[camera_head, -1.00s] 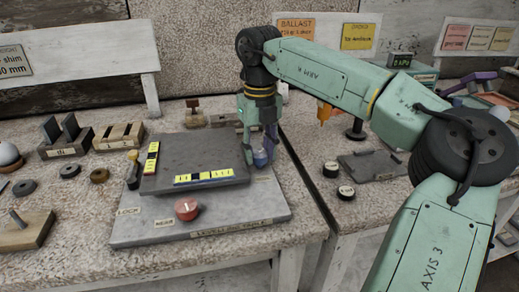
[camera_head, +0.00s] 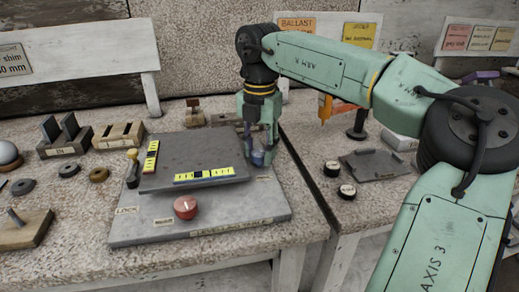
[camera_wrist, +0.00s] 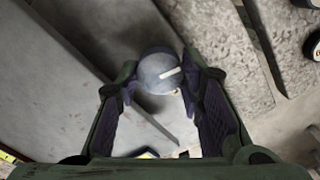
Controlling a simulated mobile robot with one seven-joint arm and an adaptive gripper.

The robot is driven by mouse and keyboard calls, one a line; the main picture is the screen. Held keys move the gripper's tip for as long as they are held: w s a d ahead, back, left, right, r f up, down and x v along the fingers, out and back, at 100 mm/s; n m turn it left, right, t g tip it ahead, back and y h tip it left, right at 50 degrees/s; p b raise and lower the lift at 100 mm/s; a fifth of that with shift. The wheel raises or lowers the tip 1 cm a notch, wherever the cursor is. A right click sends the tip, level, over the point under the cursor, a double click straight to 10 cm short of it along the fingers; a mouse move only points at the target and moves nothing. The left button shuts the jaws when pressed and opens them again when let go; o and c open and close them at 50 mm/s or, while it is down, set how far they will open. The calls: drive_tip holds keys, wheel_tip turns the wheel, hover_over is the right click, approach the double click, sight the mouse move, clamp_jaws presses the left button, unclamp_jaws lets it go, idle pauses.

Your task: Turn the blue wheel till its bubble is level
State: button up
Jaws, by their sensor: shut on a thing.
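The blue wheel (camera_head: 258,158) is at the right edge of the levelling table (camera_head: 130,232), partly hidden by my gripper (camera_head: 259,148). In the wrist view, the wheel's round grey-blue top (camera_wrist: 156,70) with a pale line lies between my fingertips (camera_wrist: 155,88). My gripper points down and is shut on the wheel, one finger on each side. A yellow vial (camera_head: 203,175) lies along the plate's front edge and a second yellow vial (camera_head: 150,158) along its left edge. Their bubbles are too small to judge for level.
A red knob (camera_head: 186,207) stands on the base in front of the plate. A dark lever with a yellow tip (camera_head: 132,168) is at the left.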

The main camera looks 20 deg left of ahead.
sight(259, 152)
drive_tip(key=m, duration=0.5)
drive_tip(key=shift+m, duration=0.3)
drive_tip(key=m, duration=0.5)
drive_tip(key=shift+m, duration=0.3)
drive_tip(key=o, duration=1.1)
drive_tip(key=shift+o, duration=0.2)
wheel_tip(259, 152, up, 12)
idle(0.4)
